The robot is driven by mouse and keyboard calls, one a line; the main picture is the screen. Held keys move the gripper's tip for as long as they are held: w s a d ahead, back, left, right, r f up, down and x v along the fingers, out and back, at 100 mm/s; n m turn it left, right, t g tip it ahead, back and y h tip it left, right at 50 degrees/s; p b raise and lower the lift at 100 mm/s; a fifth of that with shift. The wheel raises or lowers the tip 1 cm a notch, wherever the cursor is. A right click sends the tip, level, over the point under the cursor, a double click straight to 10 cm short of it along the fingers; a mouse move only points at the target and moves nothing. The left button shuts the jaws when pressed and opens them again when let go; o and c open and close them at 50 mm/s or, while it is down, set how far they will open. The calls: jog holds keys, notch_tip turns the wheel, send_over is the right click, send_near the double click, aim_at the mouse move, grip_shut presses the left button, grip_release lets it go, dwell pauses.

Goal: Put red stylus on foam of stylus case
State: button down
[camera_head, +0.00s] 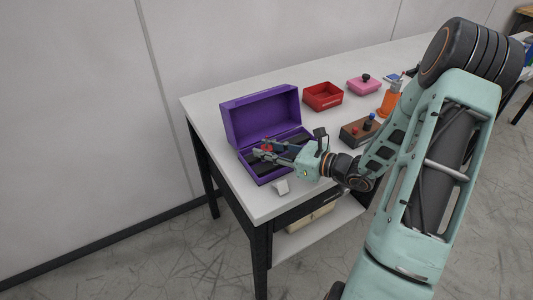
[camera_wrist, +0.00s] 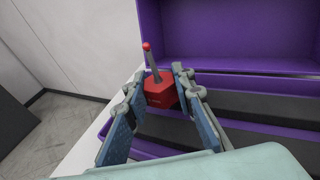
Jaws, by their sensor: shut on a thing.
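The red stylus (camera_wrist: 160,93) has a red angular body and a thin grey stem with a red ball tip that points up in the wrist view. My gripper (camera_wrist: 155,90) is shut on its body. In the head view the red of the stylus (camera_head: 266,148) shows between the fingers of my gripper (camera_head: 263,150), over the open case. The stylus case (camera_head: 259,117) is purple with its lid raised at the back. Its dark foam (camera_wrist: 270,100) lies in long strips, split by a purple divider. Whether the stylus touches the foam cannot be told.
On the white table (camera_head: 215,108) stand a red open box (camera_head: 322,96), a pink lidded box (camera_head: 363,86), a brown box with knobs (camera_head: 358,132) and an orange bottle (camera_head: 389,101).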

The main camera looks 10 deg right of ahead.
jog(key=shift+f, duration=0.6)
jog(key=shift+f, duration=0.25)
jog(key=c, duration=1.6)
grip_release()
jog(key=shift+r, duration=0.1)
jog(key=shift+r, duration=0.25)
jog(key=v, duration=1.2)
jog(key=shift+f, duration=0.15)
